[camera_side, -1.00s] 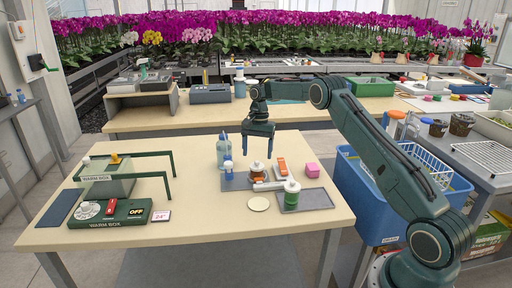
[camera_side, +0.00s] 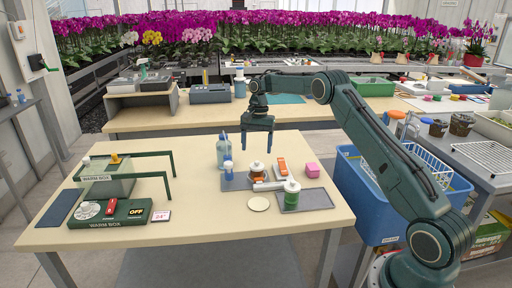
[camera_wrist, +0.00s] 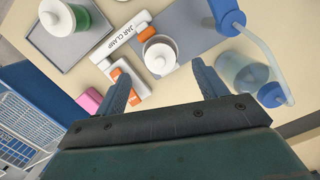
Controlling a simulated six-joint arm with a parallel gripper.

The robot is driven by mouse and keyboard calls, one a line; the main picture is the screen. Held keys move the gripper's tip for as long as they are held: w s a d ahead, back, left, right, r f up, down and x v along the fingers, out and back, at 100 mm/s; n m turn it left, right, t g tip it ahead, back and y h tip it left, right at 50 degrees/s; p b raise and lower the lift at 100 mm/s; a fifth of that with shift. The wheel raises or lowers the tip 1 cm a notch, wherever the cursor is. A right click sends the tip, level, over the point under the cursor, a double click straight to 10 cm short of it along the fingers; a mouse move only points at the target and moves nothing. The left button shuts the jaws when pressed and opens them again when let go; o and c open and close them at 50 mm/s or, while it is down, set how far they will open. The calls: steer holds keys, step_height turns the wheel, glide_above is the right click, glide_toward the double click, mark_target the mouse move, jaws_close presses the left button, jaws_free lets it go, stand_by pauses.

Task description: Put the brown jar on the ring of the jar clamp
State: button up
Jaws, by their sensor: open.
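The brown jar (camera_side: 258,174) has a white lid and stands upright on a dark grey mat (camera_side: 234,183). In the wrist view I look down on its lid (camera_wrist: 160,55). The jar clamp (camera_wrist: 126,34), white with orange parts, lies right beside it; its orange part shows in the side view (camera_side: 281,165). The ring is not clearly visible, and I cannot tell whether the jar rests on it. My gripper (camera_side: 256,153) is open and empty, fingers pointing down, above and behind the jar. In the wrist view its fingers (camera_wrist: 162,82) are spread apart, with nothing between them.
A green jar (camera_side: 291,197) with a white lid stands on a grey tray (camera_side: 317,199). A wash bottle (camera_side: 223,153) and a small blue-capped bottle (camera_side: 228,168) stand left of the brown jar. A pink block (camera_side: 313,169) lies right. The warm box (camera_side: 110,207) is at left.

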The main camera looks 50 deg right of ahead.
steer(key=s+a+r+n+t+h, duration=0.1)
steer(key=s+a+r+n+t, duration=0.15)
steer(key=s+a+r, duration=0.65)
steer(key=s+a+r+n+t, duration=0.1)
steer(key=s+a+r+n, duration=0.5)
steer(key=r, duration=0.6)
steer(key=s+a+f+n+t, duration=0.1)
steer(key=s+a+n, duration=0.1)
steer(key=s, duration=0.9)
steer(key=s+a+f+n+t, duration=0.1)
steer(key=s+a, duration=0.4)
steer(key=s, duration=0.7)
steer(key=shift+s+a+f+n+t+h, duration=0.15)
steer(key=shift+s+f+n+t+h, duration=0.15)
steer(key=shift+f+n, duration=0.5)
